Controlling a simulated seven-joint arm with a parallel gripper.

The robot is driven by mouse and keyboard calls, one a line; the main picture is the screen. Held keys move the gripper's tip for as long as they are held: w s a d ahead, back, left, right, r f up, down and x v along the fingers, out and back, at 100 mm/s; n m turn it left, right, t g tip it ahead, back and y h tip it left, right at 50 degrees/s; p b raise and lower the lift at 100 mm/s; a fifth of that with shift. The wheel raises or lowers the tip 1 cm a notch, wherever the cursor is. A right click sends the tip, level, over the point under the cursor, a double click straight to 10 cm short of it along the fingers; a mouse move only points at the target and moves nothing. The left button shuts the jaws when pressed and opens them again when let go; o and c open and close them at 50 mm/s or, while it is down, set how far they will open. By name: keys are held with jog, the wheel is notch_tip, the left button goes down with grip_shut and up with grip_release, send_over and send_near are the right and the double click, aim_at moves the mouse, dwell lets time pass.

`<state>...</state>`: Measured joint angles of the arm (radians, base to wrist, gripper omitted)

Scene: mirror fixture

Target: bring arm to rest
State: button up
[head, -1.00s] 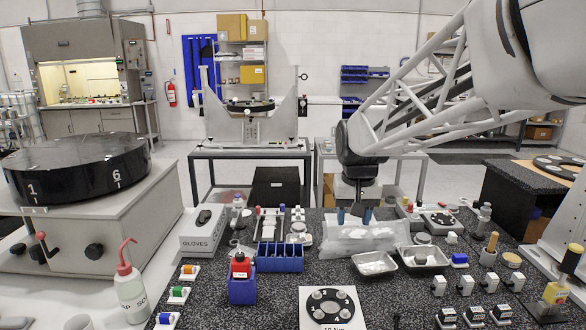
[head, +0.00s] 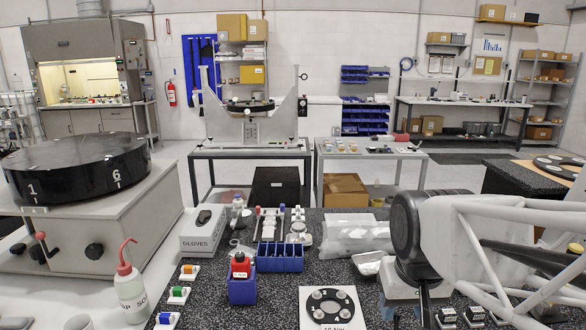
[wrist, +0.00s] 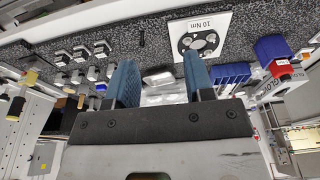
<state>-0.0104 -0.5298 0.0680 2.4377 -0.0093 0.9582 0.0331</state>
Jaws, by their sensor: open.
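My gripper (wrist: 160,82) shows in the wrist view with its two blue fingers apart and nothing between them. In the head view my arm is folded low at the right front, and its wrist hangs over the right part of the speckled bench top (head: 290,285). The fingertips are mostly hidden there. The white card with the black ring (head: 333,308) lies just left of my wrist. The same card shows beyond the fingers in the wrist view (wrist: 200,36).
A blue bin (head: 280,263), a red-capped blue holder (head: 242,290) and a wash bottle (head: 131,290) stand left of my arm. A clear bag (head: 355,236) and a metal tray (head: 368,263) lie behind my wrist. My arm hides much of the bench's right side.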

jog(key=s+f, duration=0.2)
jog(key=s, duration=0.3)
jog(key=shift+s+d+f, duration=0.3)
jog(key=shift+s, duration=0.05)
